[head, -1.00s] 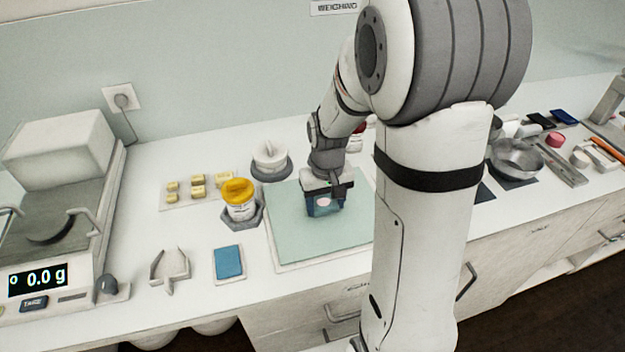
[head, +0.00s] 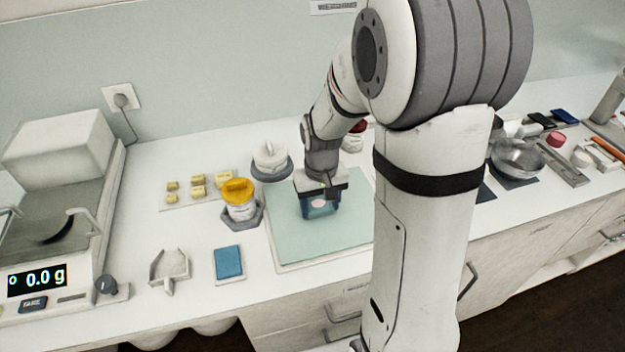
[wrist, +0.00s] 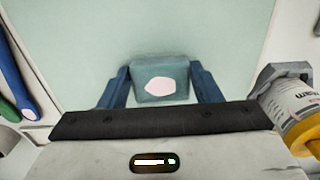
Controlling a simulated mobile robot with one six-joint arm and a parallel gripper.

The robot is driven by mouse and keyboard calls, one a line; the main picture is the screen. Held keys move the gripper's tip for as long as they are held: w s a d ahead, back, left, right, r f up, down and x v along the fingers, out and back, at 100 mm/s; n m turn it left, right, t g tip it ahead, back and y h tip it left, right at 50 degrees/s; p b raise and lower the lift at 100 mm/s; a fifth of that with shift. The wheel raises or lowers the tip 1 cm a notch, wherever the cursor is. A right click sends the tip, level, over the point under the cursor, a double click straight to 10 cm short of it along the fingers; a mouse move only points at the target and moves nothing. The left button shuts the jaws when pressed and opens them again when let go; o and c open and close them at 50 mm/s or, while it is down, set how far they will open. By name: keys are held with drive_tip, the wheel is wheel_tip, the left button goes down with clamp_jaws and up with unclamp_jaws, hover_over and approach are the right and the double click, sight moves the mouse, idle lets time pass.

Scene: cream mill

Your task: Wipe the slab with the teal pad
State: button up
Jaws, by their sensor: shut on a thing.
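The slab (head: 290,245) is a pale green flat board on the white counter, below my gripper. My gripper (head: 319,207) points down over the slab's middle to back part, its blue fingers shut on the teal pad. In the wrist view the teal pad (wrist: 147,92) is a small block with a pale pinkish oval patch on its near face, held between the two fingers (wrist: 160,88). Whether the pad's underside touches the slab cannot be told. The slab's right part is hidden behind my arm. The visible slab surface looks plain.
A yellow-lidded jar (head: 239,205) in a grey holder stands close to the slab's left edge. A white knobbed thing on a dark base (head: 271,157) stands behind it. A blue pad on a white tray (head: 228,262) lies left of the slab. A scale (head: 60,230) is farther left.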

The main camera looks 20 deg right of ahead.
drive_tip(key=shift+a, duration=0.45)
drive_tip(key=shift+a+r+p, duration=0.2)
drive_tip(key=shift+r+p, duration=0.4)
drive_tip(key=shift+r, duration=0.6)
drive_tip(key=shift+r+p, duration=2.15)
drive_tip(key=shift+r, duration=0.75)
drive_tip(key=shift+s+f, duration=0.1)
